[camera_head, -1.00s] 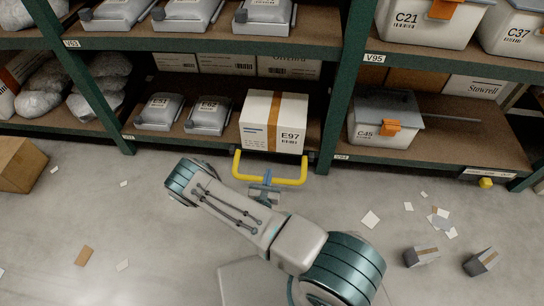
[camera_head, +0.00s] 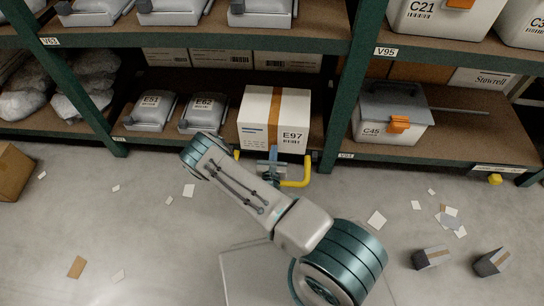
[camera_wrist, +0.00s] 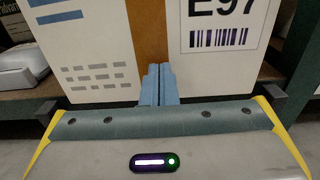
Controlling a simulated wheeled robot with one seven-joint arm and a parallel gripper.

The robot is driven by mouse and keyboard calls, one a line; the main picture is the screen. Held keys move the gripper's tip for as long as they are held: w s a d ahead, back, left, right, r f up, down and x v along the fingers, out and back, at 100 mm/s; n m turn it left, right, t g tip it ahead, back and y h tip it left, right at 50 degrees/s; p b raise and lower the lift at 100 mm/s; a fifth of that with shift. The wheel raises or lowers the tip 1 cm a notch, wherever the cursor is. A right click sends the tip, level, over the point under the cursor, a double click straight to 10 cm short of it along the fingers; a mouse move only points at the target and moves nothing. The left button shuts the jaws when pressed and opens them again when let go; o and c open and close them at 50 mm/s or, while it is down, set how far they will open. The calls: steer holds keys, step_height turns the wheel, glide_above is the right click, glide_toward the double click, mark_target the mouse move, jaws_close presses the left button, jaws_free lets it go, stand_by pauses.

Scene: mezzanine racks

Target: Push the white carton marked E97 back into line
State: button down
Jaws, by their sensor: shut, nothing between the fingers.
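The white carton marked E97 (camera_head: 262,132) stands upright on the lower shelf, with a brown tape strip down its front. Its front face lies near the shelf's front edge, ahead of the grey bins beside it. In the wrist view the carton (camera_wrist: 88,50) fills most of the upper picture. My gripper (camera_head: 272,157) is low in front of the carton. In the wrist view its blue-grey fingers (camera_wrist: 159,75) are together and empty, in front of the tape strip and label. I cannot tell whether the fingertips touch the carton.
Grey bins E51 (camera_head: 152,110) and E62 (camera_head: 203,114) stand left of the carton. A green upright (camera_head: 350,95) is at its right, with bin C45 (camera_head: 388,118) beyond. The upper shelf (camera_head: 190,42) hangs above. Small boxes (camera_head: 432,257) and paper scraps lie on the floor.

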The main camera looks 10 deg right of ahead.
steer(key=shift+w+a, duration=0.1)
steer(key=shift+w, duration=0.1)
steer(key=shift+a, duration=0.1)
